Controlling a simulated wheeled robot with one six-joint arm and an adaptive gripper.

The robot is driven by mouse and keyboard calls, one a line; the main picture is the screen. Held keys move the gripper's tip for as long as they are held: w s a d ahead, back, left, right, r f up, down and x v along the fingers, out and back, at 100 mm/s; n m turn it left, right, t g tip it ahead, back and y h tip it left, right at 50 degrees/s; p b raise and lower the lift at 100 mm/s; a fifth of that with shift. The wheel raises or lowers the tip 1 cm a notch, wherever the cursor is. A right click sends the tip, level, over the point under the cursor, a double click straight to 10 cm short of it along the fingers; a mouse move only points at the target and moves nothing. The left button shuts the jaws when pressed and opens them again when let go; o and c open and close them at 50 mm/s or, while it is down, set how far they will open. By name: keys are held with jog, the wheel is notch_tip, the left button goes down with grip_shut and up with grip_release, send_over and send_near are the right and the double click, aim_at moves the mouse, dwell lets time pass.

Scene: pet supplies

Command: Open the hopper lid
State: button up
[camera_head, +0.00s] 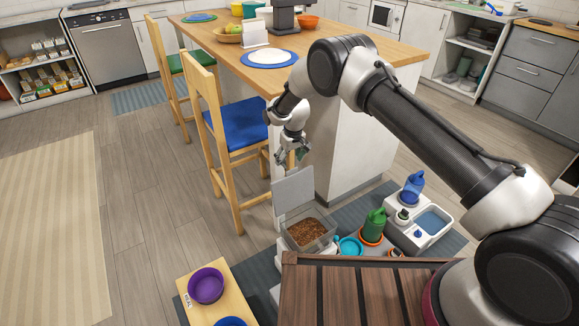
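The hopper (322,243) is a clear-walled bin filled with brown kibble (305,232), standing on the floor mat beside the island. Its pale grey lid (293,192) stands up at the back edge, roughly upright, so the kibble shows from above. My gripper (290,163) hangs just above the lid's top edge, near the blue chair. Whether it touches the lid is not clear. The fingers are small in the picture and I cannot tell whether they are open or shut. The hopper's lower front is partly hidden by a brown slatted surface.
The brown slatted surface (345,295) is close in front. A purple bowl (206,285) sits on a wooden stand at left. A blue-seated chair (238,124) is behind my gripper.

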notch_tip(320, 180, up, 8)
jog(key=shift+s+d+f, duration=0.2)
jog(key=shift+s+d, duration=0.1)
jog(key=shift+s, duration=0.05)
jog(key=s+d+f+g+h, duration=0.1)
jog(key=s+d+f+g, duration=0.1)
jog(key=s+d, duration=0.35)
jog(key=s+d+r+m, duration=0.2)
jog(key=s+d+r, duration=0.75)
jog(key=r, duration=0.45)
jog(key=s+d+r+m, duration=0.1)
jog(key=s+d+r, duration=0.8)
jog(key=d+r, duration=0.3)
jog(key=s+d+r+m+t, duration=0.2)
jog(key=s+d+r, duration=0.5)
jog(key=s, duration=0.3)
jog(key=s+d+r+m+t, duration=0.2)
jog(key=s+d+r+t, duration=0.1)
jog(key=s+d+r, duration=0.3)
jog(key=s+r, duration=0.2)
jog(key=s, duration=0.2)
jog(key=shift+d+r, duration=0.3)
jog(key=shift+d, duration=0.05)
